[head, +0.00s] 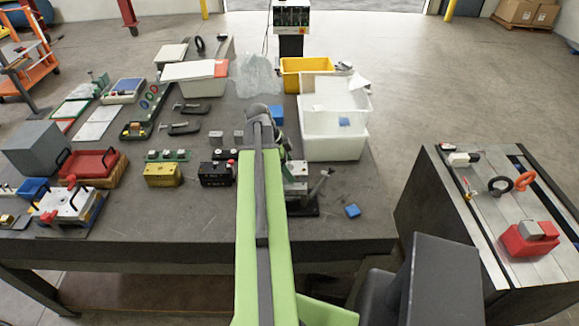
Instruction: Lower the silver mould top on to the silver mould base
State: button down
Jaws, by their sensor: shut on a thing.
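My green and grey forearm reaches away over the table, and my gripper (284,152) shows only in part past its right side. It is shut on a light silver piece, the silver mould top (297,168), largely hidden by the arm. Just below it in the picture is the silver mould base (298,188), on the dark table right of the forearm, its left side hidden. Top and base overlap in this view; I cannot tell whether they touch or how well they line up.
A black mould base (215,174) and a yellow one (163,175) stand left of the arm. A dark clamp-like tool (318,188) and a blue block (352,211) lie to the right. White bins (333,145) stand behind. The table's front right is mostly clear.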

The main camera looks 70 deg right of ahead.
jog(key=shift+f+b, duration=1.1)
jog(key=shift+f, duration=0.1)
dwell(0.5)
jog(key=shift+c, duration=1.3)
grip_release()
jog(key=p+v, duration=1.6)
jog(key=v, duration=0.1)
jog(key=shift+a+r, duration=0.1)
jog(key=shift+r, duration=0.15)
